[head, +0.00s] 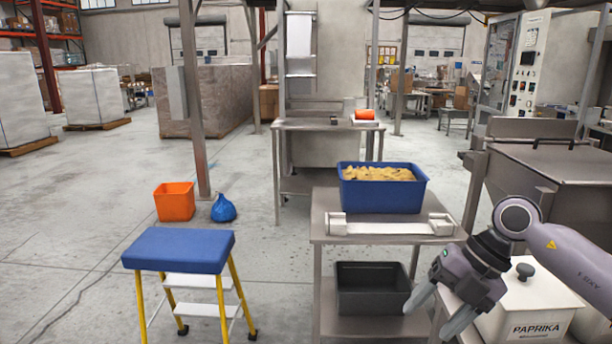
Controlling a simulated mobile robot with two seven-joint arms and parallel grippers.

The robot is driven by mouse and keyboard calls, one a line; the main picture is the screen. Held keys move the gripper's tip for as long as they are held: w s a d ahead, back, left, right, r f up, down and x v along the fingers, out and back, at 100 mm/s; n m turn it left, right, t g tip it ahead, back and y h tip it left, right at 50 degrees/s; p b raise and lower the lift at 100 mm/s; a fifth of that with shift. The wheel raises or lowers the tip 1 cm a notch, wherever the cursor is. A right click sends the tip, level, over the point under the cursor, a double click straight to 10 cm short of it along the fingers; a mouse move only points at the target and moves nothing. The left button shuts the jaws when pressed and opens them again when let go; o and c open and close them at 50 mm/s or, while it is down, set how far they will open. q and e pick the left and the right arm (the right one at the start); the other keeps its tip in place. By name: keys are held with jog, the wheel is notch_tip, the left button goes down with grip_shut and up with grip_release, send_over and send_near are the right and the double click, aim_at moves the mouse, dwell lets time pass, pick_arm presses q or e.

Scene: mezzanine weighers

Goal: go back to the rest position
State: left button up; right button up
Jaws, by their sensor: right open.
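My right gripper (440,308) hangs at the lower right with its fingers apart and nothing between them. It is pointed down and to the left, in front of a white lidded box (535,298) marked PAPRIKA. It appears near the right side of the steel table (320,232). My left gripper does not show in the head view.
A blue crate (382,195) of yellowish pieces stands on the steel table, behind a white bar-like fixture (390,228). A dark bin (372,288) sits on the lower shelf. A blue-topped step stool (180,250), orange bin (175,203) and blue bag (223,208) stand left. Floor between is clear.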

jog(key=s+a+m+t+y, duration=0.2)
jog(key=a+m+t+y, duration=0.1)
jog(key=a+y, duration=0.45)
jog(key=s+a+m+t+y, duration=0.3)
jog(key=a+y, duration=0.3)
jog(key=a, duration=0.3)
jog(key=d+f+m+t+h, duration=0.45)
jog(key=f+m+h, duration=0.2)
jog(key=m, duration=0.25)
jog(key=d+f+m+t+h, duration=0.4)
jog(key=f+m+t+h, duration=0.2)
jog(key=f+m, duration=0.15)
jog(key=s+d+f+m+g+h, duration=0.2)
jog(key=s+f+m+g, duration=0.1)
jog(key=s+f, duration=0.3)
jog(key=s+d+f+m+g+h, duration=0.2)
jog(key=s+d+f+m+g, duration=0.1)
jog(key=s+f, duration=0.4)
jog(key=shift+s+f+h, duration=0.25)
jog(key=shift+f+h, duration=0.05)
jog(key=shift+f, duration=0.3)
jog(key=shift+a+g, duration=0.1)
jog(key=shift+g, duration=0.15)
